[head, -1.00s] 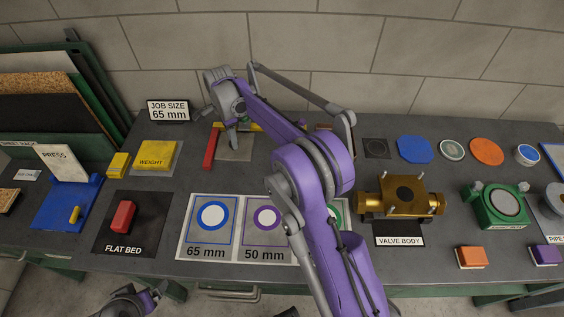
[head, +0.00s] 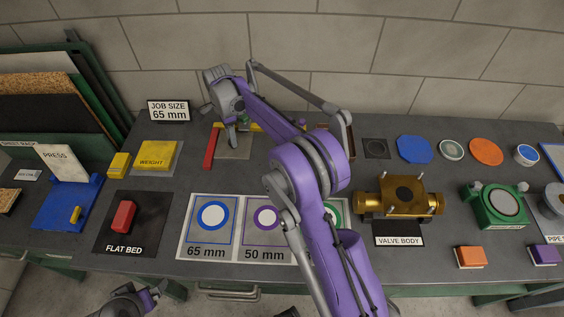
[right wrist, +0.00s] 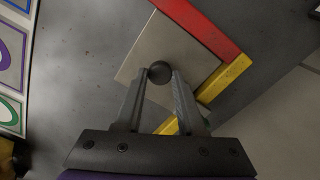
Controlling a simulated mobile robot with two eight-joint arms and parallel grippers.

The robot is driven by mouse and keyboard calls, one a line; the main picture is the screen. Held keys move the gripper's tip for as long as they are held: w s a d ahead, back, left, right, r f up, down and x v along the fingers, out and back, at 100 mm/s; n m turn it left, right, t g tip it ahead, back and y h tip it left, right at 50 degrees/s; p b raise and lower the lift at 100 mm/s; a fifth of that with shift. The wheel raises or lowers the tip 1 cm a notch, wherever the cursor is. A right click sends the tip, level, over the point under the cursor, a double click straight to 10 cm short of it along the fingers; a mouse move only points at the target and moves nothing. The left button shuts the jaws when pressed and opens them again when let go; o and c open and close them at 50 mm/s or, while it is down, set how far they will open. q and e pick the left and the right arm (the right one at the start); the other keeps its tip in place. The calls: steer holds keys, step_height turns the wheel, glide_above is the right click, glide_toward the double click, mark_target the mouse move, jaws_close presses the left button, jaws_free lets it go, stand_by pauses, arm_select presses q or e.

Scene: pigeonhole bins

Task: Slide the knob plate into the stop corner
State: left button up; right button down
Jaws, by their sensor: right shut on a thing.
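The knob plate (right wrist: 143,47) is a flat grey metal square with a round black knob (right wrist: 160,70). My right gripper (right wrist: 160,76) is shut on the knob, with the plate lying flat on the bench. The stop corner is a red bar (right wrist: 200,28) and a yellow bar (right wrist: 226,77) meeting at a right angle. The plate lies inside this angle, close along both bars; I cannot tell whether it touches them. In the head view the plate (head: 236,150) sits beside the red bar (head: 210,147), partly hidden by my gripper.
A yellow weight block (head: 157,155) stands left of the corner, and a job size sign (head: 169,110) behind it. The size mat (head: 184,228) lies in front. The brass valve body (head: 402,196) is to the right, beyond my right arm. Bare bench lies between corner and mat.

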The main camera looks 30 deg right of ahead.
arm_select(q)
steer(key=shift+r, duration=0.15)
arm_select(e)
steer(key=shift+w, duration=0.25)
steer(key=shift+c, duration=2.2)
jaws_free()
steer(key=shift+r+p, duration=1.25)
steer(key=shift+r, duration=1.85)
arm_select(q)
steer(key=r, duration=0.1)
steer(key=w+r, duration=0.1)
steer(key=r, duration=0.1)
steer(key=shift+w+r, duration=0.15)
steer(key=shift+w, duration=0.15)
arm_select(e)
steer(key=shift+f, duration=0.1)
